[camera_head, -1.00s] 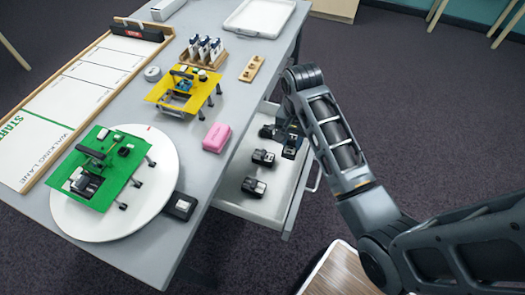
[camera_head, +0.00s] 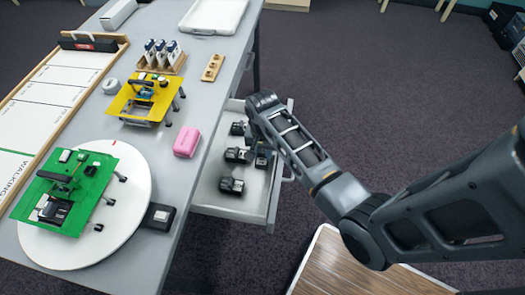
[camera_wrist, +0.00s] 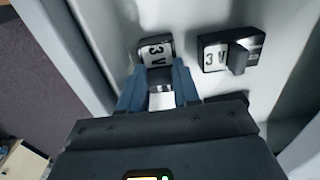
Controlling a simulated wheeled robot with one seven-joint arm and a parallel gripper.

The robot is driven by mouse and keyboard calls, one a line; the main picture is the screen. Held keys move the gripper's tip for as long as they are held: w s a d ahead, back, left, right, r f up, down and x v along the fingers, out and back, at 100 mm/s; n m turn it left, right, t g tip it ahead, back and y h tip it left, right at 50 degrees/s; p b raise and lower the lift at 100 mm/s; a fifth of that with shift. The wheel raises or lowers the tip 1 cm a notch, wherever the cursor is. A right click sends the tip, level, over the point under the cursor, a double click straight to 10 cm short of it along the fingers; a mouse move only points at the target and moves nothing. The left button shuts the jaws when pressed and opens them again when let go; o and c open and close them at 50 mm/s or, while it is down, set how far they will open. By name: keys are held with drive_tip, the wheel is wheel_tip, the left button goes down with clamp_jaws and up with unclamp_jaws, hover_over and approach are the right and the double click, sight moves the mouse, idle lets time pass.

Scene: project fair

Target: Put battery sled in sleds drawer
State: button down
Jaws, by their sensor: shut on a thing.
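My gripper (camera_head: 262,146) is down in the open sleds drawer (camera_head: 208,198), at its right side, partly hidden by my arm. In the wrist view, its blue fingers (camera_wrist: 158,78) are shut on a battery sled (camera_wrist: 155,48) with a white 3V label. The held sled shows as a dark block in the head view (camera_head: 262,162). I cannot tell whether it rests on the drawer floor. Other black sleds lie in the drawer at the back (camera_head: 239,128), middle (camera_head: 236,155) and front (camera_head: 231,186). One with a 3V label lies beside the held sled in the wrist view (camera_wrist: 229,50).
The grey table (camera_head: 190,95) stands left of the drawer. On it are a pink block (camera_head: 187,141), a yellow walker (camera_head: 146,98), a green walker (camera_head: 68,188) on a white disc (camera_head: 130,230), and a black block (camera_head: 158,216). A wood-topped surface (camera_head: 350,265) is at the front.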

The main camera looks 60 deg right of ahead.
sight(263, 154)
drive_tip(key=shift+f, duration=0.15)
drive_tip(key=c, duration=1.1)
unclamp_jaws()
wheel_tip(263, 154, up, 12)
drive_tip(key=s+a+f+n+t+h, duration=0.1)
drive_tip(key=s+a+f+n+t, duration=0.15)
drive_tip(key=s+a, duration=0.4)
drive_tip(key=s+a+f+n+t, duration=0.1)
drive_tip(key=s+a+n+t, duration=0.25)
drive_tip(key=a, duration=0.55)
drive_tip(key=s+a+r+n+t, duration=0.1)
drive_tip(key=s+r+n+t, duration=0.3)
drive_tip(key=r, duration=0.7)
drive_tip(key=s+a+r+n+t+y, duration=0.1)
drive_tip(key=s+r+n+t, duration=0.3)
drive_tip(key=s+r, duration=0.5)
wheel_tip(263, 154, up, 3)
drive_tip(key=shift+s+a+f+t+p, duration=0.2)
drive_tip(key=shift+s+a+t+p, duration=0.1)
drive_tip(key=shift+a+t, duration=0.3)
